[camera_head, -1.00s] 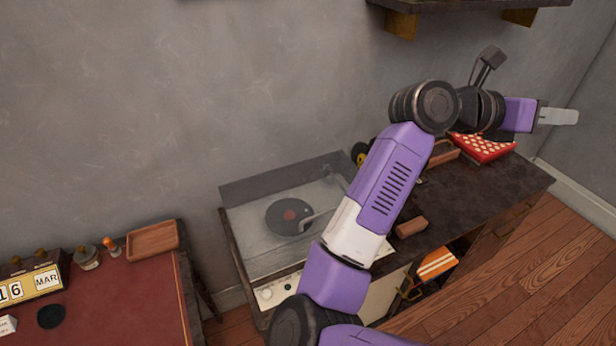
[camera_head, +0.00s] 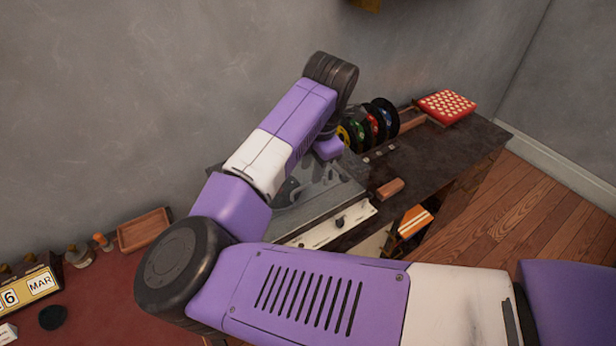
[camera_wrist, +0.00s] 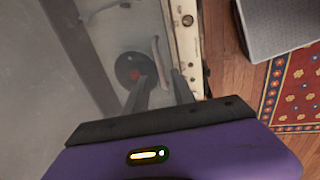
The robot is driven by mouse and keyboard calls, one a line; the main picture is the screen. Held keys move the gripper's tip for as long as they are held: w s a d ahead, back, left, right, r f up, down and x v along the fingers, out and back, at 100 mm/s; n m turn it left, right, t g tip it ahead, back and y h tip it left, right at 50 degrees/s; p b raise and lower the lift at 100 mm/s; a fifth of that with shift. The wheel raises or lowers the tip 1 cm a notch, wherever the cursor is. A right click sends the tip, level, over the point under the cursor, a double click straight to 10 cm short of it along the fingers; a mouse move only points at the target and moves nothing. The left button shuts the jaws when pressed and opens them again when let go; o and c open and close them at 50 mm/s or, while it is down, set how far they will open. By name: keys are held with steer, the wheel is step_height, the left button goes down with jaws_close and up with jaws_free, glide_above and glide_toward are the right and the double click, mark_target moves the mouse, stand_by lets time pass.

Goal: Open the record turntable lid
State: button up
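The record turntable (camera_head: 345,200) stands on the dark cabinet, largely behind my arm in the head view. Its cream front panel (camera_head: 340,224) with dark knobs shows. In the wrist view, the turntable's black record (camera_wrist: 128,66) with a red centre, the pale tonearm (camera_wrist: 156,52) and the front panel (camera_wrist: 186,45) appear under a grey haze. The lid's edges are unclear, and I cannot tell its exact angle. My gripper (camera_wrist: 160,84) is over the turntable near its front side, fingers apart with nothing seen between them. Contact with the lid cannot be told. The head view hides the fingers.
Several coloured records (camera_head: 372,122) stand upright behind the turntable. A brown block (camera_head: 390,188) lies right of it, and a red patterned box (camera_head: 446,106) is farther back. A red-topped desk (camera_head: 110,290) with a wooden tray (camera_head: 143,230) is at left.

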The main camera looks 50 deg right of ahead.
mark_target(309, 184)
steer(key=shift+w+d+f+p, duration=0.1)
steer(key=shift+w+f+p, duration=0.15)
steer(key=shift+f, duration=0.95)
steer(key=shift+w+d+f+p, duration=0.1)
steer(key=shift+w+f+p, duration=0.1)
steer(key=shift+f, duration=1)
jaws_close()
